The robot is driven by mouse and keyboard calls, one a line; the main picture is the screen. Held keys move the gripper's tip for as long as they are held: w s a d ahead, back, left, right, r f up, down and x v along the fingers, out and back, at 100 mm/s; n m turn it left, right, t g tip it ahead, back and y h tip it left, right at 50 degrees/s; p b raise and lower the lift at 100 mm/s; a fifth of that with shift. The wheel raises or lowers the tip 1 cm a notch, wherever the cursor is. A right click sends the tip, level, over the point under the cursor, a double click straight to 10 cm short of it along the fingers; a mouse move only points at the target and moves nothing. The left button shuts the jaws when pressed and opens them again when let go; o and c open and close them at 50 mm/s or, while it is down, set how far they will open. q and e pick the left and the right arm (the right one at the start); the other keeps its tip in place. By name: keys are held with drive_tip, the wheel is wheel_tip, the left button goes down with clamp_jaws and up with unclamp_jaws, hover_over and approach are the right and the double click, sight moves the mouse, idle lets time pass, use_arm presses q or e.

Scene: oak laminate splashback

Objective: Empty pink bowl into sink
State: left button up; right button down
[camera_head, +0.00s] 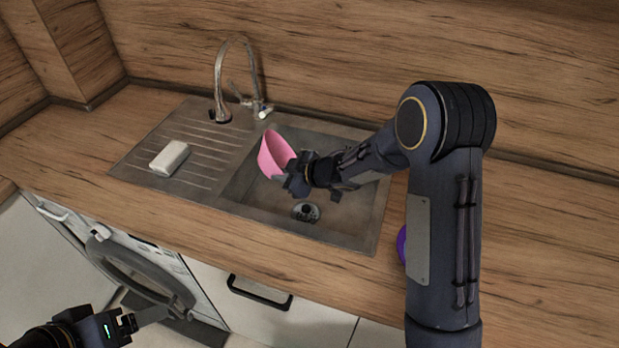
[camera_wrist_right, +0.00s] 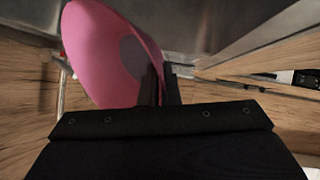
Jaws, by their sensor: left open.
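The pink bowl (camera_head: 273,153) is tilted steeply on its side above the sink basin (camera_head: 245,192), in the head view. My right gripper (camera_head: 290,177) is shut on the bowl's edge. In the right wrist view the bowl (camera_wrist_right: 100,52) fills the upper left and the fingers (camera_wrist_right: 160,85) pinch its wall. I see nothing falling from the bowl, and its inside is mostly hidden in the head view. The drain (camera_head: 306,211) shows in the basin below. My left gripper (camera_head: 132,323) is open and empty at the lower left, away from the counter.
A chrome faucet (camera_head: 222,85) stands behind the sink. A white block (camera_head: 169,158) lies on the drainboard at left. A purple thing (camera_head: 401,243) is partly hidden behind my right arm. A washing machine (camera_head: 140,270) with its door open and a cupboard handle (camera_head: 259,293) are below the counter.

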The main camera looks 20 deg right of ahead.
drive_tip(key=shift+d+r+y+b, duration=0.35)
drive_tip(key=shift+y+b, duration=0.1)
drive_tip(key=shift+y, duration=0.05)
idle(0.5)
drive_tip(key=shift+a+r+h+p, duration=0.1)
drive_tip(key=shift+a+h+p, duration=0.3)
drive_tip(key=shift+p, duration=0.35)
drive_tip(key=a+f+n+g+h+b, duration=0.1)
drive_tip(key=a+f+n+h+b, duration=0.1)
drive_tip(key=a+f+h, duration=0.4)
drive_tip(key=a+r+h+p, duration=0.1)
drive_tip(key=a+r+n+h+p, duration=0.1)
drive_tip(key=r+p, duration=0.1)
drive_tip(key=a+r+h+p, duration=0.1)
drive_tip(key=p, duration=0.1)
drive_tip(key=shift+w+a+r+n+g+h, duration=0.2)
drive_tip(key=shift+w+r+n+g+h, duration=0.1)
drive_tip(key=shift+w+h, duration=0.1)
